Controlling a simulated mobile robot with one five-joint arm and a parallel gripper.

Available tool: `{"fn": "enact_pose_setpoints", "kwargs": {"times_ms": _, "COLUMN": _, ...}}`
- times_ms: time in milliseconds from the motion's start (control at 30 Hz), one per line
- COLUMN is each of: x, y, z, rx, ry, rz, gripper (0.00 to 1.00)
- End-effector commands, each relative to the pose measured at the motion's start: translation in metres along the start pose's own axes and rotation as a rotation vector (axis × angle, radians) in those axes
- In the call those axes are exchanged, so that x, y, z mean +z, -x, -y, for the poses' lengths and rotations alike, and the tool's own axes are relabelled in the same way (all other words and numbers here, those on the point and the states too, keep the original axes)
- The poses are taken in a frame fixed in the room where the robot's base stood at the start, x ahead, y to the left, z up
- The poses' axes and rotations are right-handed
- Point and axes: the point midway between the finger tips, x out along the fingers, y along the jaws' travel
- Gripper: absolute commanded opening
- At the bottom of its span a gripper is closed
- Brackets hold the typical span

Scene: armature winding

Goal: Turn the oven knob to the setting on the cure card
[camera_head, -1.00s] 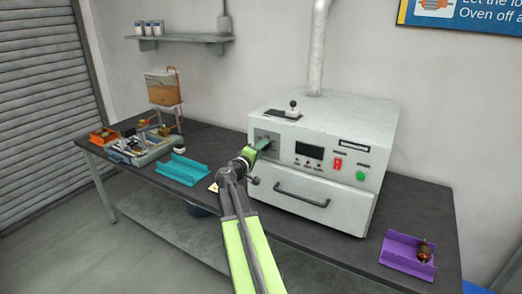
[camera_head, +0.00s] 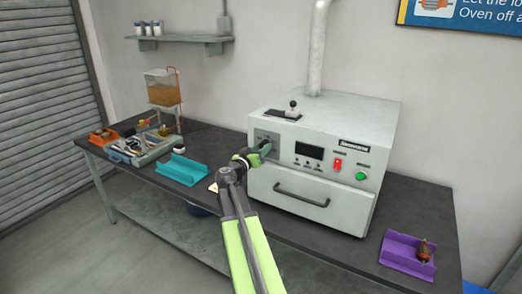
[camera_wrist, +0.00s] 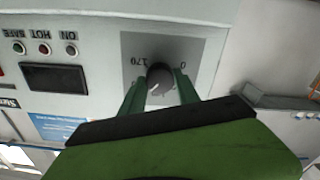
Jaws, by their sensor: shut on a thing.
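The grey oven (camera_head: 330,205) stands on the dark bench, its front facing me. Its round dark knob (camera_wrist: 160,78) sits on a grey dial plate (camera_wrist: 195,50) in the wrist view, where the picture is upside down. The plate reads 170 on one side and 0 on the other. A pale pointer mark shows on the knob's face. My gripper (camera_wrist: 160,88) has a green finger on each side of the knob and is shut on it. In the head view, my gripper (camera_head: 262,149) covers the knob. I cannot make out a readable cure card.
The oven has a dark display (camera_head: 309,151), a red switch (camera_head: 337,165), a green button (camera_head: 361,176) and a drawer-like handle (camera_head: 302,195) below the knob. A teal tray (camera_head: 182,170) lies left, and a purple tray (camera_head: 396,253) holding an armature lies right.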

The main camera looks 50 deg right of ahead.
Motion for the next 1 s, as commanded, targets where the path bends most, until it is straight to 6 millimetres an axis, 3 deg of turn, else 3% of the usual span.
{"fn": "enact_pose_setpoints", "kwargs": {"times_ms": 433, "x": -0.0013, "y": -0.001, "z": -0.0008, "rx": 0.001, "ry": -0.256, "rz": -0.003, "gripper": 0.0}}
{"fn": "enact_pose_setpoints", "kwargs": {"times_ms": 1000, "x": -0.0009, "y": -0.0011, "z": -0.0011, "rx": 0.002, "ry": -0.311, "rz": -0.003, "gripper": 0.0}}
